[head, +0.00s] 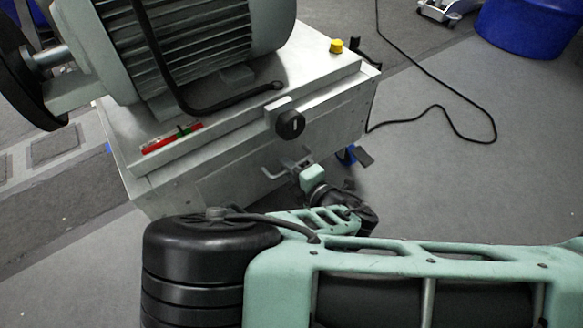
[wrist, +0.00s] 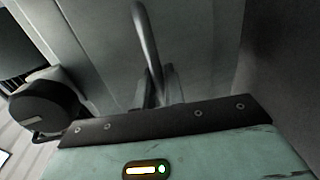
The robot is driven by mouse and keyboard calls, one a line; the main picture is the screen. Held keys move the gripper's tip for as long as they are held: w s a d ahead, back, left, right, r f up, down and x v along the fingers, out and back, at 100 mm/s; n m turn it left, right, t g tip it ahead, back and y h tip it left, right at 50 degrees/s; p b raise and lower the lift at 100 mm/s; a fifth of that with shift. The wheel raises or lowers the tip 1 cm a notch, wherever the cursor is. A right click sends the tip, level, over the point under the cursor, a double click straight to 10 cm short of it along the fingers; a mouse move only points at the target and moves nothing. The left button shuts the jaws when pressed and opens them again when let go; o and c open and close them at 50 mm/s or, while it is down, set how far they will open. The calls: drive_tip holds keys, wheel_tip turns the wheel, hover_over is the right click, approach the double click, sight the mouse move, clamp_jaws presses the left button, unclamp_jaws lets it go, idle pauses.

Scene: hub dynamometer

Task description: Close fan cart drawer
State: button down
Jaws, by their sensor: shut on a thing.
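The fan cart (head: 330,85) is a metal cabinet with a large grey motor on top. Its drawer (head: 225,190) has a plain metal front below the top ledge. I cannot tell how far the drawer stands out. The bar handle (head: 270,171) sticks out from the drawer front. My gripper (head: 297,165) is at the right part of this handle, shut on it. In the wrist view the handle (wrist: 146,45) runs up from between the fingers (wrist: 161,90), with the drawer face behind it. The exact contact is partly hidden in the head view by my wrist.
A round black knob (head: 290,124) sticks out above the handle and shows at left in the wrist view (wrist: 45,108). A black cable (head: 470,138) lies on the floor at right. A blue tub (head: 530,28) stands behind.

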drive_tip(key=c, duration=1.6)
unclamp_jaws()
drive_tip(key=shift+w+a, duration=0.15)
drive_tip(key=shift+c, duration=0.2)
drive_tip(key=p+v, duration=0.7)
drive_tip(key=v, duration=1)
drive_tip(key=shift+s, duration=0.2)
